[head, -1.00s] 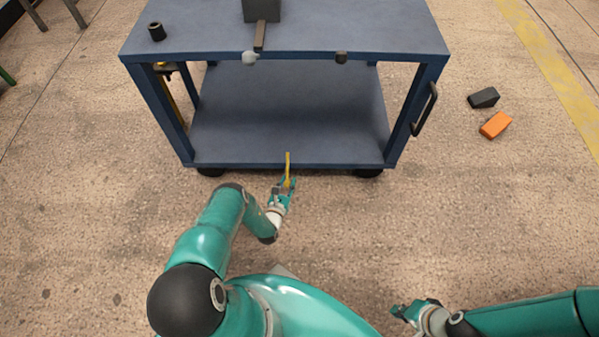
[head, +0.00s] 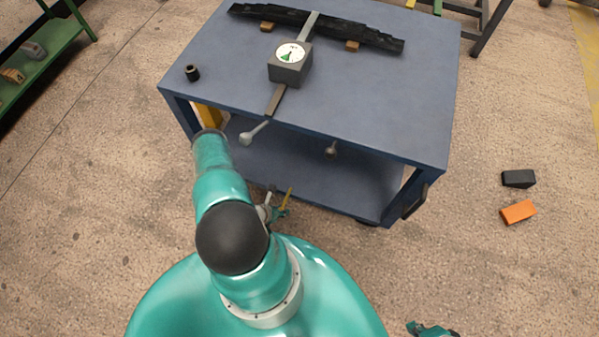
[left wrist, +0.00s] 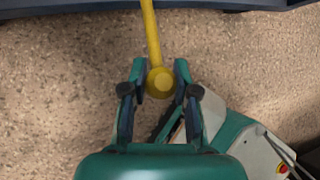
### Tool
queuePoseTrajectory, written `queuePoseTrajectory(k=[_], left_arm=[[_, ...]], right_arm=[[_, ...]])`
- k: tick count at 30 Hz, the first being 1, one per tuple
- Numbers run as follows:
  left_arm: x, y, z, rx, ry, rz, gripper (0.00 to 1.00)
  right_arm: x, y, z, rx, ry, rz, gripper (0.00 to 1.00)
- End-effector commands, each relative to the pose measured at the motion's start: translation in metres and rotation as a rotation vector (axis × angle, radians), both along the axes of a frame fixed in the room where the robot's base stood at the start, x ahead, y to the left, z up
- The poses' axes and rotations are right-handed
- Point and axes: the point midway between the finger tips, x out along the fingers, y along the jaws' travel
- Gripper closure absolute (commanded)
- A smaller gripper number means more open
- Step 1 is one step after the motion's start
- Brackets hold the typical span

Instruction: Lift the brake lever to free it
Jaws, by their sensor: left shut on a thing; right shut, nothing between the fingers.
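The brake lever (head: 287,198) is a thin yellow bar at the lower front edge of the blue cart. In the left wrist view it runs down from the cart edge (left wrist: 152,35) to a round yellow end. My left gripper (left wrist: 161,80) is shut on that end, with a finger on either side. In the head view my left gripper (head: 277,213) is small and partly hidden by my own arm. My right gripper (head: 432,330) is shut and empty at the bottom edge, away from the cart, and partly cut off.
The blue cart (head: 400,110) carries a dark leaf spring on wooden blocks, a gauge box (head: 290,62) and a black cylinder (head: 193,73). A grey-knobbed lever (head: 253,133) juts from its front. Black (head: 518,178) and orange (head: 518,212) blocks lie on open floor at right.

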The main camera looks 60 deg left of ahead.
Motion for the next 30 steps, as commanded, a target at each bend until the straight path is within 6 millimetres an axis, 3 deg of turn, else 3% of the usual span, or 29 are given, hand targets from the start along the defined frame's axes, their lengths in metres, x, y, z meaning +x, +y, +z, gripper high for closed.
queuePoseTrajectory(k=[4, 12, 30], left_arm=[[-0.011, 0.006, 0.016, -0.019, 0.027, 0.019, 1.0], [-0.004, 0.012, 0.03, -0.012, 0.022, 0.012, 1.0], [0.001, 0.016, 0.033, -0.002, 0.014, 0.006, 1.0]], right_arm=[[0.0, 0.0, 0.015, 0.0, 0.001, 0.0, 1.0], [0.0, 0.0, 0.025, 0.0, 0.001, 0.0, 1.0], [0.0, 0.0, 0.027, 0.0, 0.001, 0.0, 1.0]])
